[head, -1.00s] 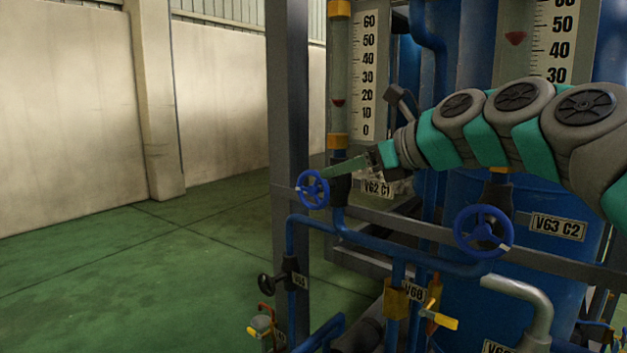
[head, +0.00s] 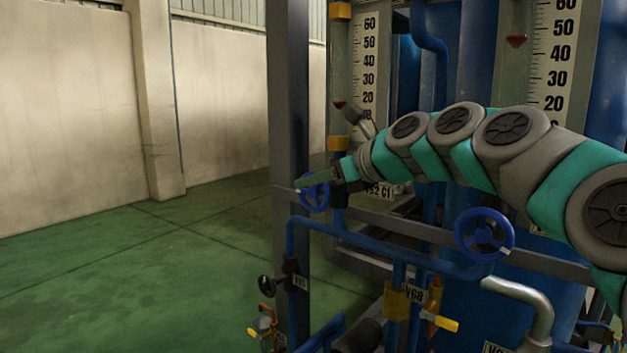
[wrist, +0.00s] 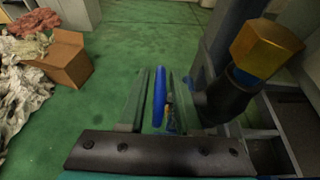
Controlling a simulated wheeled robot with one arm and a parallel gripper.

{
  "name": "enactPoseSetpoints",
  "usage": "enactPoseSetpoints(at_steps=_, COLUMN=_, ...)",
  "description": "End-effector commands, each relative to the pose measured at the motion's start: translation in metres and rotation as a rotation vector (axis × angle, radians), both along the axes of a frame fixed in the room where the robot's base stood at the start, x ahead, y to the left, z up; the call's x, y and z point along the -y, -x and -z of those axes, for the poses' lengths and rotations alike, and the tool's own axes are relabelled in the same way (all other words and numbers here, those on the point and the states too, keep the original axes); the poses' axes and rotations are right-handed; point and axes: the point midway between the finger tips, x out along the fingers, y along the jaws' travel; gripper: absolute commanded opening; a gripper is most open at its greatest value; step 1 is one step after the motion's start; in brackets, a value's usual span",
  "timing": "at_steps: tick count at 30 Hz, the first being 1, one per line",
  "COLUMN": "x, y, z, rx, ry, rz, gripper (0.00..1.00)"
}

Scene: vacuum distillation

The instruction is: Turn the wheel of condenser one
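The wheel of condenser one is the small blue handwheel (head: 316,203) beside the "V62 C1" label (head: 379,191) in the head view. My gripper (head: 305,184) reaches it from the right, and one finger covers its upper part. In the wrist view the wheel (wrist: 159,100) shows edge-on as a blue strip between the two fingers. My gripper (wrist: 160,74) is open there, with a finger on each side of the rim and a visible gap to both.
A second blue wheel (head: 484,234) is at the right, below my arm. A grey steel post (head: 289,120) stands just left of the wheel. A brass fitting (wrist: 266,48) is right of the fingers. A cardboard box (wrist: 62,58) lies on the open green floor.

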Motion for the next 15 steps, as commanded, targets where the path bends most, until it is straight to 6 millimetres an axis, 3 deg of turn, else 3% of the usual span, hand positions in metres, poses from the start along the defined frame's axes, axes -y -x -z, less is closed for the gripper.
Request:
enactPoseSetpoints(at_steps=1, x=0.0001, y=-0.0001, z=0.0000, rx=0.000, ry=0.000, rz=0.000, gripper=0.26)
enactPoseSetpoints(at_steps=8, x=0.0000, y=0.0000, z=0.0001, rx=0.000, ry=0.000, rz=0.000, gripper=0.00)
enactPoseSetpoints(at_steps=15, x=0.0000, y=0.0001, z=0.0002, rx=-0.001, ry=0.001, rz=0.000, gripper=0.00)
